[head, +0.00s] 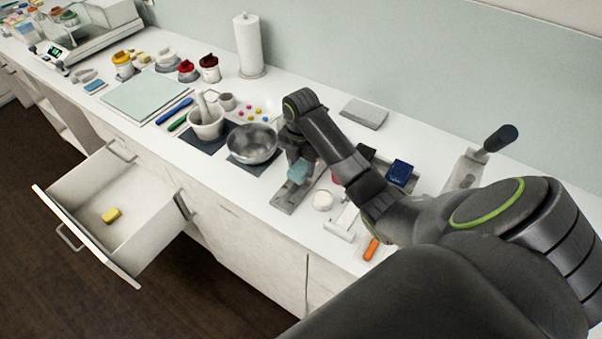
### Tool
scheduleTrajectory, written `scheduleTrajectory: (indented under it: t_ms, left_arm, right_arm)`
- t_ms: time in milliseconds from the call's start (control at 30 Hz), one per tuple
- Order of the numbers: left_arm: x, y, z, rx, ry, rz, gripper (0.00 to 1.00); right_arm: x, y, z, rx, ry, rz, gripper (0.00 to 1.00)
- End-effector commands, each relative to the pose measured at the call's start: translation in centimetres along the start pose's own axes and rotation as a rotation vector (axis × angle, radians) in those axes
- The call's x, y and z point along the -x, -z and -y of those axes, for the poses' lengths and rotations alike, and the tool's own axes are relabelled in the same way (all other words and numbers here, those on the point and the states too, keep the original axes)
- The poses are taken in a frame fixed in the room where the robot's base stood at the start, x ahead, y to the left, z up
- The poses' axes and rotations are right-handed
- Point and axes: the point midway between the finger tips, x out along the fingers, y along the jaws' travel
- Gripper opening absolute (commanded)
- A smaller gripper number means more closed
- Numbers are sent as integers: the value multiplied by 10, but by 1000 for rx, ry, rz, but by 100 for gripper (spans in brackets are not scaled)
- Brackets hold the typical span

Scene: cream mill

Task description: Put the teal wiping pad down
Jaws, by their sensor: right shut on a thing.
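The teal wiping pad (300,171) is at the fingers of my right gripper (298,160), which is shut on it. The pad is over a grey flat tray (285,199) on the counter, to the right of the metal bowl. I cannot tell whether the pad touches the tray. My arm hides part of the area behind and to the right of it. My left gripper is not in view.
A metal bowl (252,145) and a mortar (206,122) stand left of the gripper. A dark blue block (399,173), a white round pot (323,200) and an orange item (371,249) lie right. An open drawer (150,206) juts out at left, holding a yellow block (111,215).

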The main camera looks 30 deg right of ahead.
Motion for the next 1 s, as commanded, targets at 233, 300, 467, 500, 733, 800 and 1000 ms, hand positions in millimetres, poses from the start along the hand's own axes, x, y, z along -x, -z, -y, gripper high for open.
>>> scheduleTrajectory:
  t_ms: [233,300,467,500,733,800,1000]
  left_arm:
    - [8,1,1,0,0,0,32]
    - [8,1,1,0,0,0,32]
    - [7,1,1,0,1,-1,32]
    - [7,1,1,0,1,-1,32]
    - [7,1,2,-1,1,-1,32]
    - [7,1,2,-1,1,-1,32]
    - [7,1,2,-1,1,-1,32]
  right_arm:
    - [-29,1,1,0,2,-1,26]
    - [-30,0,0,0,1,0,26]
    - [-30,0,0,0,1,0,26]
    - [-31,0,0,0,1,0,26]
    - [-33,1,1,0,2,-1,61]
    - [-33,1,1,0,1,-1,66]
    - [-33,1,0,0,1,-1,66]
